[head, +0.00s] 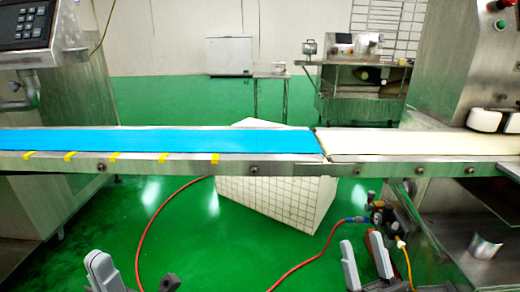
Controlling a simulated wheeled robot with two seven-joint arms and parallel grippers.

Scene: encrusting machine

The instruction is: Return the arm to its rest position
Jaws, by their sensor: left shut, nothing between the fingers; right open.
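My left gripper (101,268) shows at the bottom left, low in front of the conveyor. Its grey fingers are together with nothing between them. My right gripper (362,246) shows at the bottom, right of centre. Its two grey fingers stand apart with an empty gap. Both grippers appear below the belt line and touch nothing that I can see. Most of both arms is out of view below the picture.
A conveyor with a blue belt (150,140) and a pale belt (400,143) crosses ahead. Steel machines stand left (75,130) and right (465,75). A white gridded box (275,200) is beneath the belt. A red hose (142,235) lies on the green floor (215,265).

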